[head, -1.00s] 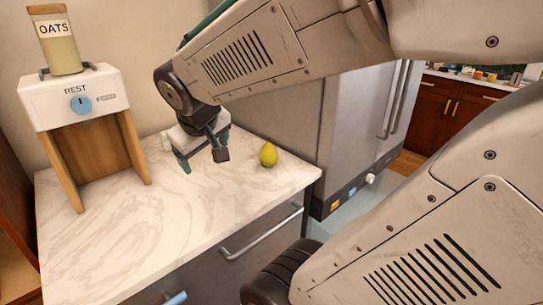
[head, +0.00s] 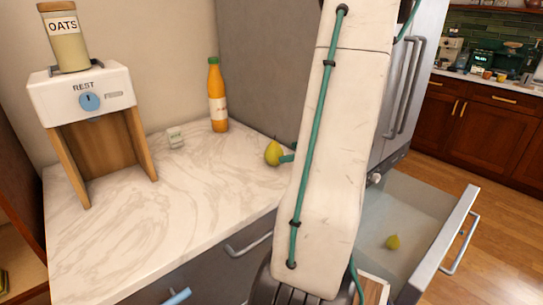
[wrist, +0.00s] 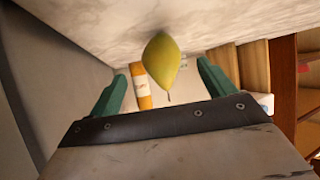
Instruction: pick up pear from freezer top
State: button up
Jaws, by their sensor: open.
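A yellow-green pear (head: 273,153) rests on the marble counter (head: 200,215), near its back right edge. In the wrist view the pear (wrist: 162,58) shows between the two green fingers, its stem toward the palm. My gripper (wrist: 160,74) is open around or just short of the pear; I cannot tell how deep it sits between the fingers. In the head view my arm hides most of the gripper, and only a green fingertip shows at the pear's right side. A second yellow-green fruit (head: 393,242) lies in the open drawer (head: 425,212) at right.
A white dispenser (head: 82,95) with an oats jar (head: 63,38) stands at left. A tall grey appliance (head: 270,65) rises behind the counter's right end.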

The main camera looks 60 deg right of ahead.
aim_at(274, 155)
jog(key=shift+w+a+f, duration=0.15)
jog(key=shift+f, duration=0.15)
jog(key=x, duration=0.7)
jog(key=shift+w+r, duration=0.15)
jog(key=shift+r, duration=0.1)
jog(key=c, duration=1.1)
